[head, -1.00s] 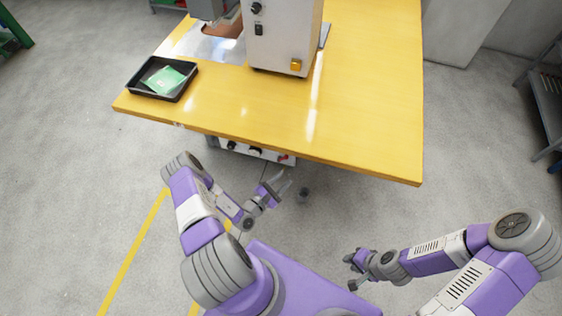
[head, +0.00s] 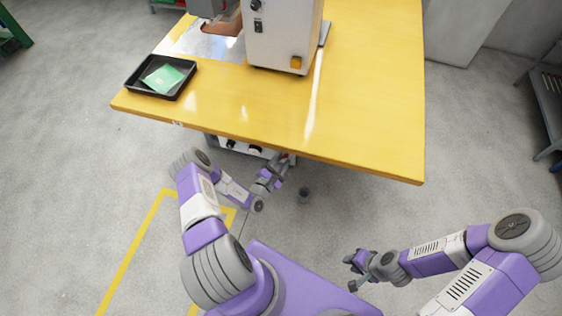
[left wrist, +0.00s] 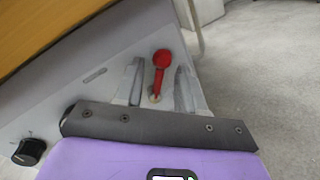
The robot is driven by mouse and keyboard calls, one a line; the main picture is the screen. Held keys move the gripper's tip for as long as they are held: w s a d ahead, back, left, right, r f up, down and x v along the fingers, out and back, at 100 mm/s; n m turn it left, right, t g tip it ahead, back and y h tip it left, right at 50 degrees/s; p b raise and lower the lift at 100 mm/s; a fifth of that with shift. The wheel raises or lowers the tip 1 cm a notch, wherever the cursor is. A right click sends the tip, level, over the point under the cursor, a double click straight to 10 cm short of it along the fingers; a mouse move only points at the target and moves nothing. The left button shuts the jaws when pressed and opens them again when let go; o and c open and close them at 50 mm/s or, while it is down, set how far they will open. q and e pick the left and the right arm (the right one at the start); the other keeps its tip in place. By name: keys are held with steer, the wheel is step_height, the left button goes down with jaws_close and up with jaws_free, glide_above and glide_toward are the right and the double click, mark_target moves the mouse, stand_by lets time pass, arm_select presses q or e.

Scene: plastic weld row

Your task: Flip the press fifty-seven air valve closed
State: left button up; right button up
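The air valve's red lever (left wrist: 161,68) shows in the left wrist view, on the grey front panel (left wrist: 110,72) under the bench. It points upward in that picture from a small brass-coloured base. My left gripper (left wrist: 160,86) is open, with one finger on each side of the lever and visible gaps to both. In the head view my left gripper (head: 284,163) is at the bench's front edge and largely covers the valve. My right gripper (head: 351,271) is open and empty, low in front of the bench.
The yellow bench top (head: 370,110) overhangs the panel. On it stand a white press (head: 283,38) and a black tray (head: 133,84) with a green packet (head: 163,78). A black knob (left wrist: 29,152) sits on the panel.

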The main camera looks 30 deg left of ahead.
arm_select(q)
jaws_close()
steer(key=shift+n, duration=0.3)
steer(key=shift+s+a+r+n+t+y+b, duration=0.1)
steer(key=shift+a+n+t+b, duration=0.2)
steer(key=shift+n, duration=0.85)
steer(key=shift+s+a+n+t+y+b, duration=0.15)
steer(key=shift+a+n+t, duration=0.15)
steer(key=shift+n, duration=0.9)
steer(key=shift+a+r+n+t+y+b, duration=0.15)
steer(key=shift+a+n, duration=0.25)
steer(key=shift+n, duration=0.75)
steer(key=shift+f, duration=0.1)
jaws_free()
